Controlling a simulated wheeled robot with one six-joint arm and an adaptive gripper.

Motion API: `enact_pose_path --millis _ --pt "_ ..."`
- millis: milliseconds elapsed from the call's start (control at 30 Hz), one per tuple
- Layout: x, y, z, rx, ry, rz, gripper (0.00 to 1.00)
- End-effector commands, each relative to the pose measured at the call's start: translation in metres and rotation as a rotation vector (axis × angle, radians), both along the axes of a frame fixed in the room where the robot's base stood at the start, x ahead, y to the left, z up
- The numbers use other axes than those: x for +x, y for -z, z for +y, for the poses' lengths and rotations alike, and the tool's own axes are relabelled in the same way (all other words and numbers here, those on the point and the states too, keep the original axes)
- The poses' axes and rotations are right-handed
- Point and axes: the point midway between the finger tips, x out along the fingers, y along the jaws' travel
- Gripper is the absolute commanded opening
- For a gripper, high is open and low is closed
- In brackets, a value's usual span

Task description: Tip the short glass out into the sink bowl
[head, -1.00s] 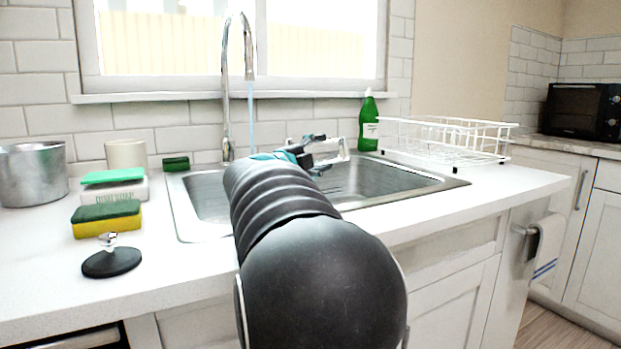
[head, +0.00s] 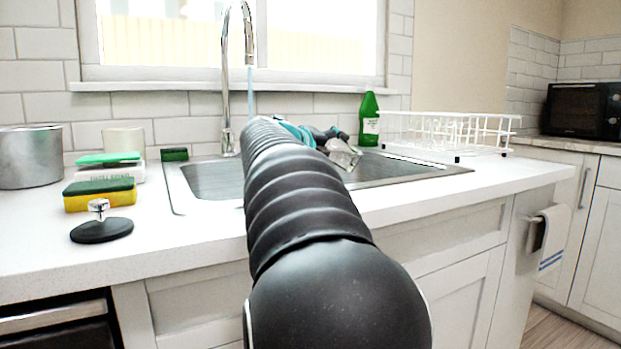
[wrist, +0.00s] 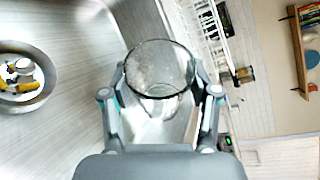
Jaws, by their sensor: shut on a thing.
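The short glass (wrist: 160,75) is clear and sits between the two fingers of my gripper (wrist: 160,92) in the wrist view. My gripper is shut on it. In the head view the glass (head: 344,153) is tilted over the right part of the sink bowl, by the end of my gripper (head: 328,140). I cannot tell whether anything is in the glass. The steel sink bowl (head: 212,182) is partly hidden by my arm. Its steel surface (wrist: 70,95) also fills the left of the wrist view.
A tall faucet (head: 226,95) stands behind the sink, with a thin blue stream below its spout. A green bottle (head: 369,120) and a white dish rack (head: 440,130) stand at the right. Sponges (head: 100,193), a metal pot (head: 28,158) and a black stopper (head: 102,230) are at the left.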

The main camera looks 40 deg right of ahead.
Motion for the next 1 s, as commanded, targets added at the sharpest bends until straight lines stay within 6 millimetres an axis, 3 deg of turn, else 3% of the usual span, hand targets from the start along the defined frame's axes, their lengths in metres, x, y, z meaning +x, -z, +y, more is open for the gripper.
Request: enact_pose_path --millis 367,833,1000 --pt "-0.009 0.009 -0.004 0.161 0.001 -0.341 0.11" --pt "-0.05 0.025 -0.025 0.379 0.004 -0.796 0.11" --pt "-0.056 0.02 -0.028 0.419 0.002 -0.881 0.11"
